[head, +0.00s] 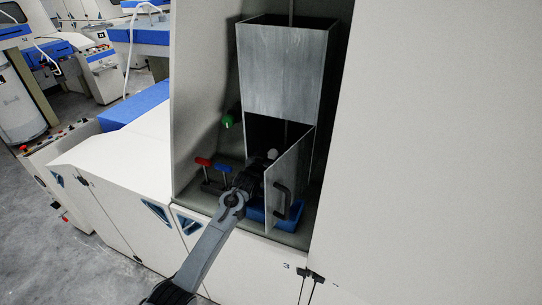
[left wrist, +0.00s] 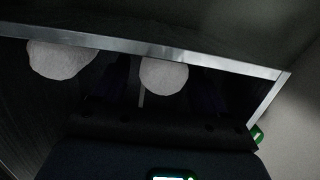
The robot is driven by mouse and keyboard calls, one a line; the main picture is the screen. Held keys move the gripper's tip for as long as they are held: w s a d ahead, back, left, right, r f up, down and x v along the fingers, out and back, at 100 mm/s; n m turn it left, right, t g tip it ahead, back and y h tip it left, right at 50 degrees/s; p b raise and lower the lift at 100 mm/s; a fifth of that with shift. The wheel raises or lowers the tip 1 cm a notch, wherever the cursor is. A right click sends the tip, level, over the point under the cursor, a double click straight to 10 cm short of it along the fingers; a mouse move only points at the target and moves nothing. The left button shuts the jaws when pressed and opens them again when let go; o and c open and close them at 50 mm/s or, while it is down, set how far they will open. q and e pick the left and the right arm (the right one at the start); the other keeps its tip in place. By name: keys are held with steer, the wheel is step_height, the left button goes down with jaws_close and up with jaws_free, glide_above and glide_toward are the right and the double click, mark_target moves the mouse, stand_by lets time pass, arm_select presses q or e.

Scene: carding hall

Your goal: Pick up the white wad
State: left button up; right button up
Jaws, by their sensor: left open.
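A small white wad (head: 272,154) shows inside the lower opening of a tall grey metal chute (head: 287,72). In the left wrist view there are two pale round lumps: one white wad (left wrist: 164,76) near the middle, and another white lump (left wrist: 60,60) to its left. I cannot tell which one shows in the head view. My left gripper (head: 258,170) is open at the chute's opening, just in front of the wad. Its fingers are dark and hard to make out. I see no contact with the wad. My right gripper is not in view.
The chute's hinged door (head: 291,178) with a black handle stands open to the right of my left gripper. A blue thing (head: 258,214) lies below. Red (head: 203,161) and blue (head: 224,168) levers and a green knob (head: 228,120) stand left of the opening.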

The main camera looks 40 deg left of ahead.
arm_select(q)
steer(key=shift+w+a+f, duration=0.15)
steer(key=shift+w+a, duration=0.05)
steer(key=shift+w, duration=0.4)
steer(key=shift+c, duration=0.4)
steer(key=c, duration=1)
steer(key=shift+s, duration=0.1)
